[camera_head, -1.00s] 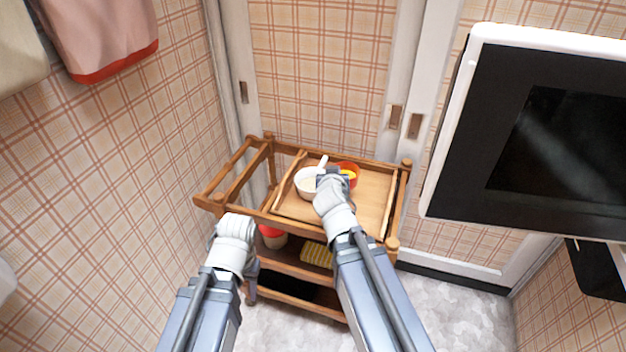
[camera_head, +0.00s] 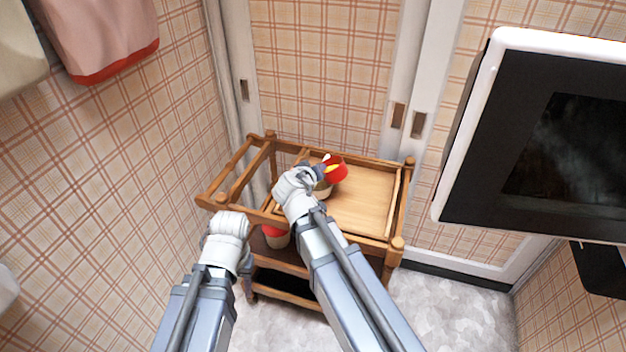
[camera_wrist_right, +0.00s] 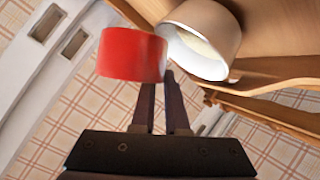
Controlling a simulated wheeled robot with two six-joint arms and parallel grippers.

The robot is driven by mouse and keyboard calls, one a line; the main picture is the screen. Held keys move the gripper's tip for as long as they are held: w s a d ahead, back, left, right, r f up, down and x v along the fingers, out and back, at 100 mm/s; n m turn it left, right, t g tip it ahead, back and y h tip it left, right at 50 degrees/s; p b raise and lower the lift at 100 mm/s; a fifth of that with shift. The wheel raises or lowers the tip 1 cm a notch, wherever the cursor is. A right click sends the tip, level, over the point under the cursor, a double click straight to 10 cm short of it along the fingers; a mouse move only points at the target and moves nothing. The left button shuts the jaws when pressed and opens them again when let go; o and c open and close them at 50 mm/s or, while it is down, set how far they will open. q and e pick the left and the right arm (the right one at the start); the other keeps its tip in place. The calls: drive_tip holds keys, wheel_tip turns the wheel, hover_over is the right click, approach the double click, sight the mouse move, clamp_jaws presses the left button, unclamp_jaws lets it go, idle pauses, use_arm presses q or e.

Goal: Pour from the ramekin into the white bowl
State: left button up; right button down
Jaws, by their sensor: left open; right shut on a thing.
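In the right wrist view the ramekin (camera_wrist_right: 131,54) is beside the mouth of the white bowl (camera_wrist_right: 213,28). My right gripper (camera_head: 318,174) is shut on the ramekin; its fingers also show in the right wrist view (camera_wrist_right: 164,85). The bowl (camera_head: 325,189) stands on the cart top, partly hidden by my right gripper and the ramekin. Whether anything is falling into it cannot be told. My left gripper (camera_head: 232,222) is open and empty, left of the cart front.
The wooden cart's tray top (camera_head: 365,200) is bare to the right of the bowl. A wooden rail (camera_head: 240,168) edges the cart's left side. A red-and-cream container (camera_head: 276,237) sits on the lower shelf. A large white-framed black appliance (camera_head: 540,140) is at right.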

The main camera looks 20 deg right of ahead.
use_arm(q)
drive_tip(key=shift+w+a+r, duration=0.1)
drive_tip(key=shift+a+r, duration=0.05)
use_arm(e)
drive_tip(key=shift+w+a+r+n, duration=0.15)
drive_tip(key=shift+w+a+n, duration=0.25)
drive_tip(key=shift+a, duration=0.1)
drive_tip(key=shift+a, duration=0.1)
use_arm(q)
drive_tip(key=shift+f+b, duration=0.3)
use_arm(e)
drive_tip(key=shift+f+g+h, duration=0.25)
drive_tip(key=shift+g+h, duration=0.05)
drive_tip(key=shift+w+a+f+n+h+b, duration=0.25)
drive_tip(key=shift+f+n+h+b, duration=0.2)
drive_tip(key=shift+f+b, duration=0.2)
use_arm(q)
drive_tip(key=shift+w+d+f, duration=0.25)
drive_tip(key=shift+w+f, duration=0.1)
drive_tip(key=shift+f, duration=0.4)
use_arm(e)
drive_tip(key=shift+r+n+g+h, duration=0.15)
drive_tip(key=shift+n+g+h, duration=0.1)
drive_tip(key=shift+n+g, duration=0.25)
